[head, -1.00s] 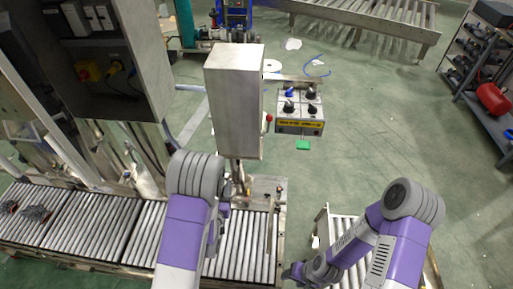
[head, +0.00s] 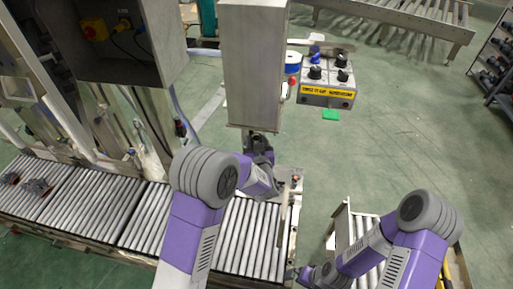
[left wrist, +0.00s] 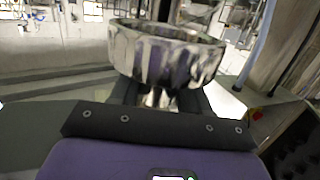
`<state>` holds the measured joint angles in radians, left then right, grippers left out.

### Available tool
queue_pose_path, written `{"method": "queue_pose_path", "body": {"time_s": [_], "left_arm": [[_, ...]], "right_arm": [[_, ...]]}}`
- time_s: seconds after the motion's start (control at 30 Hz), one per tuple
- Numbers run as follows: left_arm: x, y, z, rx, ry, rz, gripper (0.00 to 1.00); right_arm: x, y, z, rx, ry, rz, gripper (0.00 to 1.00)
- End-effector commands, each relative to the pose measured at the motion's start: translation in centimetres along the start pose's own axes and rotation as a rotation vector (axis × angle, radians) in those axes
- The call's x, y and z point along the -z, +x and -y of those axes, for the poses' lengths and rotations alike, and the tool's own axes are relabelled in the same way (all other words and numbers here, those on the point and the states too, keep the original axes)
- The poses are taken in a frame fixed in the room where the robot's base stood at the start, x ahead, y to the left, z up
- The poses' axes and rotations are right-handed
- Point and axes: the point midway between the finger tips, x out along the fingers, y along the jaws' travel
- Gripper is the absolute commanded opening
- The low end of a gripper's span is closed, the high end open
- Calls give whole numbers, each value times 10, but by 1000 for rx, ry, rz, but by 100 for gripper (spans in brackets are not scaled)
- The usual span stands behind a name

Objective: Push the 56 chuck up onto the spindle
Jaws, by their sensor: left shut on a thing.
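The chuck (left wrist: 165,55) is a shiny round metal piece with a wide rim in the left wrist view. My left gripper (left wrist: 160,95) is shut on it, with dark fingers on both sides of its lower part. In the head view my left gripper (head: 260,147) is just below the tall grey housing (head: 253,65). The spindle cannot be made out under the housing, and I cannot tell whether the chuck touches it. The number 56 is not readable. My right gripper (head: 308,275) is low at the bottom middle, its fingers too small and dark to judge.
A roller conveyor (head: 150,215) runs across the lower left, under my left arm. A control box (head: 328,90) with black and blue knobs stands right of the housing. A short roller stand (head: 345,228) is beside my right arm.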

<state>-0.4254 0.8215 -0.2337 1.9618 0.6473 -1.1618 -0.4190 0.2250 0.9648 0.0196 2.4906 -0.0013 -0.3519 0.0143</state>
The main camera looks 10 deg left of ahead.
Motion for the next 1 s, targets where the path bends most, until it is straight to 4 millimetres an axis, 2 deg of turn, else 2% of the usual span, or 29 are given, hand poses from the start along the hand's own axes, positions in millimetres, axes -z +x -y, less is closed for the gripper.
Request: {"method": "queue_pose_path", "body": {"time_s": [0.5,1.0], "left_arm": [[3,0,-1,-5,-8,-4,0],[25,-3,-1,-5,-7,-5,0]], "right_arm": [[0,3,-1,0,0,-1,100],[0,-13,5,0,0,-1,100]]}}
